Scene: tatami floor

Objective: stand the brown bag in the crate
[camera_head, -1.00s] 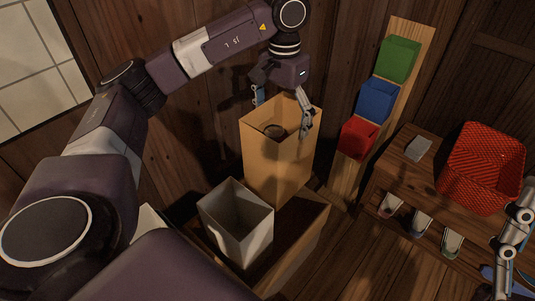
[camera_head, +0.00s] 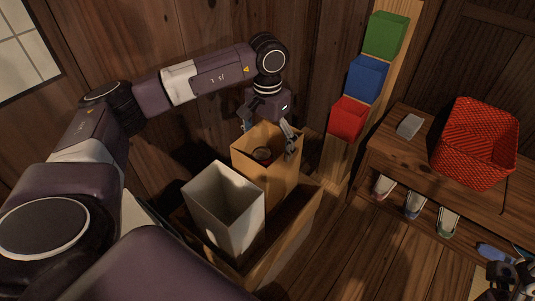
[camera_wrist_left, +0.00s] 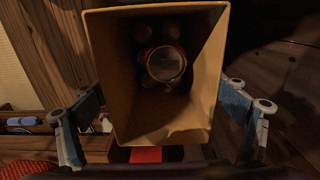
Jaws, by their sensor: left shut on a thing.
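The brown bag (camera_head: 264,165) is upright and open at the top, with its lower part inside the wooden crate (camera_head: 296,228). Whether its base touches the crate floor is hidden. My left gripper (camera_head: 268,134) is shut on the bag, with a finger on either side of its upper part. The left wrist view looks down into the bag (camera_wrist_left: 160,121), where a round can (camera_wrist_left: 166,64) and other dim round items lie. A white bag (camera_head: 226,212) stands in the crate beside the brown one. My right gripper (camera_head: 506,278) shows partly at the lower right; its fingers are unclear.
Green (camera_head: 387,34), blue (camera_head: 367,78) and red (camera_head: 348,118) boxes sit along a wooden board right of the crate. A low wooden bench (camera_head: 400,158) at right carries a red basket (camera_head: 475,143) and a small grey block (camera_head: 409,126). Shoes lie below it.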

